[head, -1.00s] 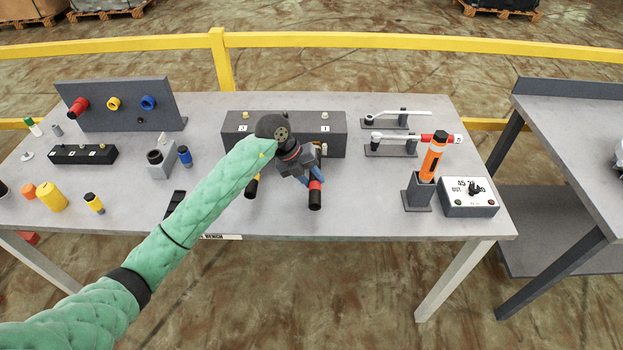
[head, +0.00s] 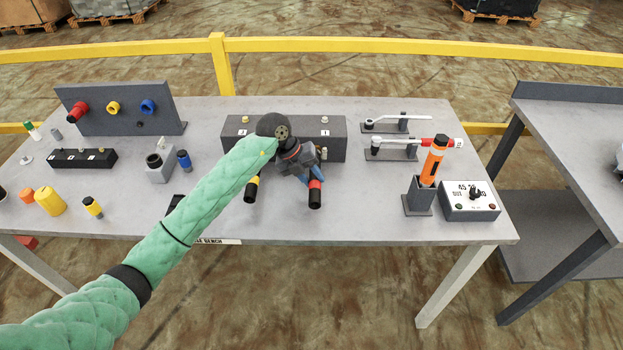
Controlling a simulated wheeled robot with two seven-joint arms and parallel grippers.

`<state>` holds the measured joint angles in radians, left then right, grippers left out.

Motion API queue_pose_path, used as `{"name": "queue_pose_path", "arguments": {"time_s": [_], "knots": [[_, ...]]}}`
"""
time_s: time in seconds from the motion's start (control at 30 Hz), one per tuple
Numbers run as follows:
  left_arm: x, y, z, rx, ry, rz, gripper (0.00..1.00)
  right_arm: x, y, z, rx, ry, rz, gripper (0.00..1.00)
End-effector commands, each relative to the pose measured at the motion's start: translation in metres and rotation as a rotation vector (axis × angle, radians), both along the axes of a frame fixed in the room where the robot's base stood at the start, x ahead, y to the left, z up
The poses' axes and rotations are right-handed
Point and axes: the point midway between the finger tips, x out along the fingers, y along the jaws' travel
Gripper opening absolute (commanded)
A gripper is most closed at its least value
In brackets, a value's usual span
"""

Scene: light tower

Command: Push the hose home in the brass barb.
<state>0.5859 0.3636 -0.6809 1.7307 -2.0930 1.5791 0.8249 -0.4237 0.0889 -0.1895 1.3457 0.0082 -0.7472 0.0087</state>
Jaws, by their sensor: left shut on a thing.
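A short black hose with a red band (head: 315,195) points out from the front of the dark block (head: 338,136) towards the near table edge. My left gripper (head: 316,176) is shut on this hose, its blue fingers just behind the red band. My gripper and wrist cover the far end of the hose. I cannot tell how far it sits on a barb. A small pale brass-coloured piece (head: 324,153) shows at the block's front, just beyond the fingers. A second black hose with a yellow band (head: 251,188) sits left, partly behind my arm. My right gripper is not in view.
A dark panel with coloured fittings (head: 125,108) stands at the back left. Small bottles and blocks lie left. An orange-handled tool in a holder (head: 419,193), a dial box (head: 471,208) and levers (head: 398,148) stand right. The table front is mostly clear.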

Motion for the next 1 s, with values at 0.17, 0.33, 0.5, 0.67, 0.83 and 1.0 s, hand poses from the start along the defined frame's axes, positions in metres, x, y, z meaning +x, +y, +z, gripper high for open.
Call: {"name": "queue_pose_path", "arguments": {"time_s": [0.17,0.33,0.5,0.67,0.83,1.0], "knots": [[0.004,0.000,0.000,0.000,0.000,-0.001,0.02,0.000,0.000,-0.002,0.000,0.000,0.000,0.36],[0.007,0.000,0.000,0.000,-0.001,0.000,0.02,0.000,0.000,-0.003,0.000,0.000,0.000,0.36],[0.011,0.000,0.000,0.000,-0.001,0.000,0.02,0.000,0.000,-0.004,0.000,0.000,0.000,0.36],[0.014,0.000,0.000,0.000,-0.001,0.000,0.02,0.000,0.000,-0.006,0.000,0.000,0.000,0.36],[0.016,0.000,0.000,0.000,-0.001,0.000,0.02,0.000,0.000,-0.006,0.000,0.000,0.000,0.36],[0.016,0.000,0.000,0.000,-0.001,0.000,0.55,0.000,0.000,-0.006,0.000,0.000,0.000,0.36]]}}
